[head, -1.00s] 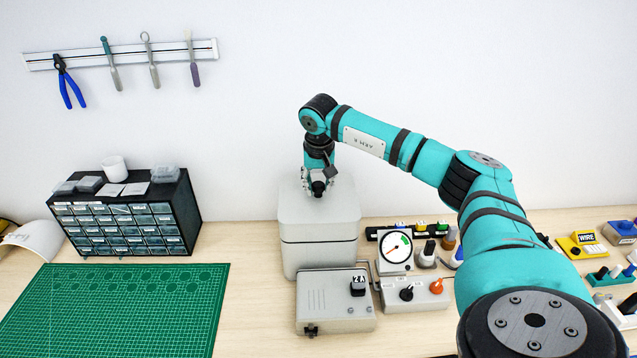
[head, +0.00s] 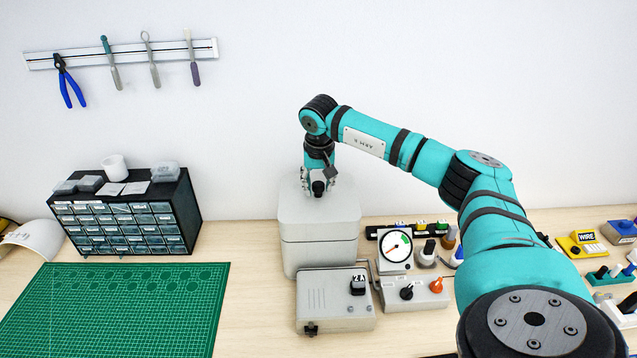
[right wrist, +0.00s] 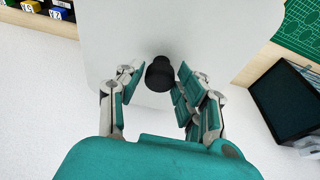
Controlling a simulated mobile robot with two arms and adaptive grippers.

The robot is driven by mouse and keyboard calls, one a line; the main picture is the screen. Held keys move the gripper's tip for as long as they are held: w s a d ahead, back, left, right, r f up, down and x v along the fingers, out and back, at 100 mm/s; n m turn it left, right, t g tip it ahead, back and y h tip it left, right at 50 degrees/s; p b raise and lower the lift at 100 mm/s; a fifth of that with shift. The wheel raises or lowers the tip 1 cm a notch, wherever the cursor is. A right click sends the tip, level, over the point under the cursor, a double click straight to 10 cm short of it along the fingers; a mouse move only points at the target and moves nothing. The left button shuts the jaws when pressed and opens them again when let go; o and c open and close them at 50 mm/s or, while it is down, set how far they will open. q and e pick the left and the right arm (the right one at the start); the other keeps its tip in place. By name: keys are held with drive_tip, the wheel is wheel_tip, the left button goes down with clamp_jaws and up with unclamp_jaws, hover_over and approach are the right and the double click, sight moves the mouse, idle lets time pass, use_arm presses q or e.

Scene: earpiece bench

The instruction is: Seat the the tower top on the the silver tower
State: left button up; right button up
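The silver tower (head: 318,262) is a pale grey block standing at the back of the bench near the wall. The tower top (head: 345,215) is a matching grey block with a black knob, sitting on it with a thin, roughly level seam between them. The top's pale upper face also fills much of the right wrist view (right wrist: 210,35). My right gripper (head: 319,183) is above the top, its fingers spread on either side of the knob. In the right wrist view, gaps show between the fingers (right wrist: 158,82) and the knob. My left gripper is not in view.
A grey switch box (head: 335,302) stands directly in front of the tower. A dial gauge (head: 396,247) and a knob box (head: 415,294) are to its right. A drawer cabinet (head: 128,222) and green mat (head: 115,310) lie left. Bare bench shows between mat and tower.

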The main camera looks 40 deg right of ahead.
drive_tip(key=o, duration=0.3)
drive_tip(key=shift+f, duration=0.1)
drive_tip(key=shift+o, duration=0.2)
drive_tip(key=v, duration=1.2)
